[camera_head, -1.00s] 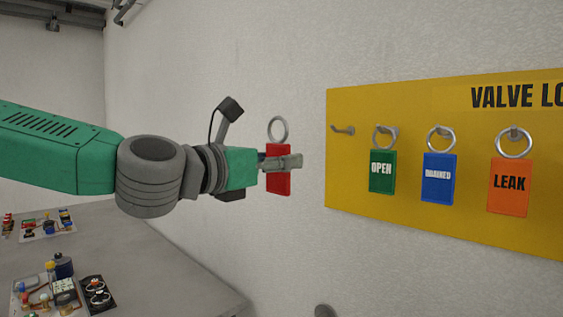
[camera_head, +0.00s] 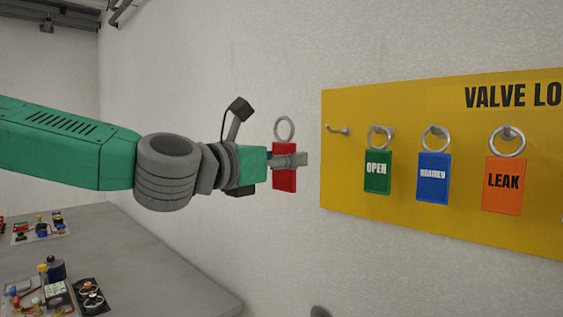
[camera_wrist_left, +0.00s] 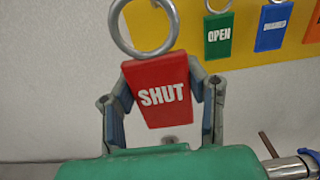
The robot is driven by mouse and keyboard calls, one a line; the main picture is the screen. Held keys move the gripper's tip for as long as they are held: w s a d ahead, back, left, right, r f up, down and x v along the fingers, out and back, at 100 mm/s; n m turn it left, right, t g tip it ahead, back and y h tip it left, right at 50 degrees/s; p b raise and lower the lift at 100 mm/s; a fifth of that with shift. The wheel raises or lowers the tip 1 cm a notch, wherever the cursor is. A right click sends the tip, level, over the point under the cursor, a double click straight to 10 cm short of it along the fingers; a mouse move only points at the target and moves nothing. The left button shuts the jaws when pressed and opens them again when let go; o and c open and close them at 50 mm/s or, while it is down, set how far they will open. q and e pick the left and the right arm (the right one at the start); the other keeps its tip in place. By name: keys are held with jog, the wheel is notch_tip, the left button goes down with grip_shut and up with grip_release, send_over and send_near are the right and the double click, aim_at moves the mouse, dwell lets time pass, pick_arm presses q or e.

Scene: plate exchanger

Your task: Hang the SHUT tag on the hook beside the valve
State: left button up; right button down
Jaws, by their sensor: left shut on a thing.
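My left gripper (camera_head: 300,160) is shut on the red SHUT tag (camera_head: 284,180), holding it upright in front of the wall, left of the yellow board. In the left wrist view the SHUT tag (camera_wrist_left: 160,92) sits between the two fingers of the left gripper (camera_wrist_left: 165,100), with its metal ring on top. An empty hook (camera_head: 338,131) is at the left end of the yellow board (camera_head: 345,180), a little right of the tag and apart from it. The valve cannot be made out for certain. My right gripper is not in view.
The green OPEN tag (camera_head: 377,172), blue DRAINED tag (camera_head: 433,172) and orange LEAK tag (camera_head: 502,185) hang by rings on the board's other hooks. A grey table (camera_head: 150,262) with small colourful fittings (camera_head: 55,285) is at lower left. The wall between tag and board is clear.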

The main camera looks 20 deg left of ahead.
pick_arm(q)
jog(key=shift+x, duration=7.4)
jog(key=shift+w+d+r, duration=0.1)
jog(key=shift+w, duration=0.05)
jog(key=b+v, duration=0.2)
jog(key=v, duration=0.6)
jog(key=shift+r, duration=0.15)
